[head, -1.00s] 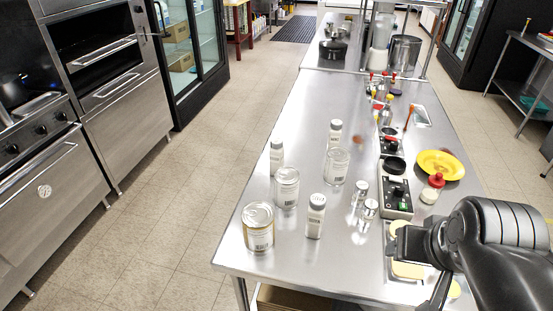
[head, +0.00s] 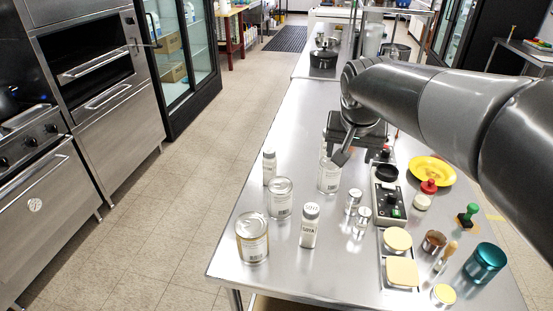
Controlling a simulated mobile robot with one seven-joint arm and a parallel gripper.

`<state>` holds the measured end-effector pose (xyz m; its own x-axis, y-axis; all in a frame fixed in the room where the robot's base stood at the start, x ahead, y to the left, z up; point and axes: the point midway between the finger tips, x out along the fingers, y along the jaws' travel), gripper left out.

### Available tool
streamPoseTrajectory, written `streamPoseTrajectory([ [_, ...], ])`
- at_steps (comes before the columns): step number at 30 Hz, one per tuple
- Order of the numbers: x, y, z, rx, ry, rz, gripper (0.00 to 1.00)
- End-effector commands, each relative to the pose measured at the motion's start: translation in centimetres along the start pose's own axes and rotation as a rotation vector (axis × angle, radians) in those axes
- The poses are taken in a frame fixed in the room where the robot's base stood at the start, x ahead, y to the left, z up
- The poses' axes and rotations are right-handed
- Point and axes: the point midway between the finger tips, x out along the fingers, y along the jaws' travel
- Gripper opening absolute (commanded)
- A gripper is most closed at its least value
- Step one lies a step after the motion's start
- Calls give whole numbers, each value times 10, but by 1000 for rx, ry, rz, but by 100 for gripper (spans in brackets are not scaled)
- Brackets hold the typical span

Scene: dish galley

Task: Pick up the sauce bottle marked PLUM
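Several white bottles stand upright on the steel counter (head: 290,120). The near bottle (head: 310,227) has a grey cap and reads SOYA. The bottle at the left (head: 269,166) has lettering too small to read. A third bottle shows only as a pale sliver (head: 325,143) behind my gripper, its label hidden. I cannot read PLUM on any of them. My gripper (head: 343,157) hangs over the counter beside that third bottle and above a glass jar. One dark finger shows, pointing down; the gap between the fingers is hidden.
Label-bearing jars and tins (head: 253,238) (head: 281,198) (head: 329,176) stand close to the bottles. Two small shakers (head: 353,202) (head: 363,218), a control box (head: 389,192) and a yellow plate (head: 433,170) are to the right. The floor aisle at the left is clear.

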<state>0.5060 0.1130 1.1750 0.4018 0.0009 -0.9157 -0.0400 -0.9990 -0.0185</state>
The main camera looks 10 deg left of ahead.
Motion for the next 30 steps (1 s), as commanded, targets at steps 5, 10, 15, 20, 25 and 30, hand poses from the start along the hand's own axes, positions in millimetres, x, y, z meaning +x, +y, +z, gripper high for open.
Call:
streamPoseTrajectory([
  [5, 36, -58, -41, 2, -16, 7, 65],
  [10, 74, -117, -68, 11, -23, 17, 65],
  [15, 114, -176, -83, 18, -24, 25, 65],
  [20, 142, -216, -87, 27, -22, 30, 65],
  [25, 155, -232, -87, 31, -20, 34, 65],
  [30, 171, -233, -87, 32, -22, 36, 65],
])
